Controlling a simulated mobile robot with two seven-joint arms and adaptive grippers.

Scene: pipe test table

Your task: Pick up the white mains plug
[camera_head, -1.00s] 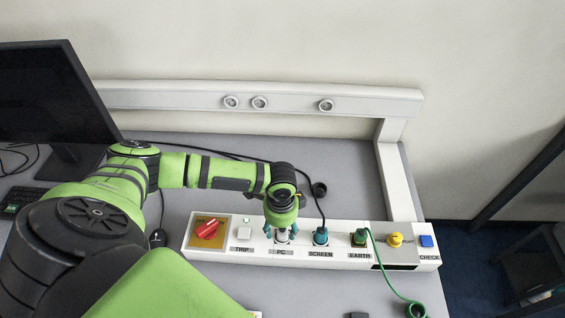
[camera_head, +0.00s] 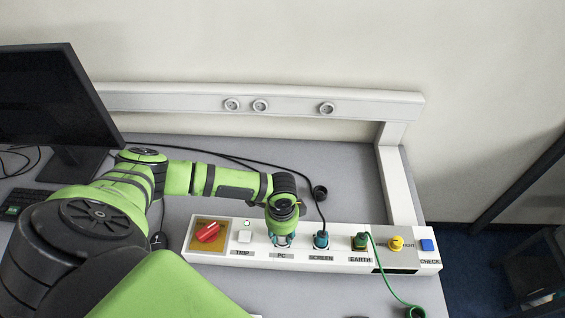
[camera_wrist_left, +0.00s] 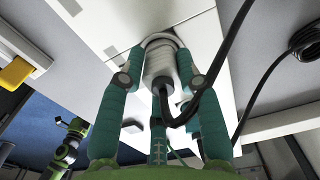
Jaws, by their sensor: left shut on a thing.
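My left gripper (camera_head: 281,241) points down at the PC position of the white socket strip (camera_head: 210,256). Its teal fingers are shut on the white mains plug. In the head view the gripper hides most of the plug. I cannot tell whether the plug is seated in its socket. My right gripper is not in view.
A monitor (camera_head: 50,100) stands left. The grey desk behind the strip is mostly clear.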

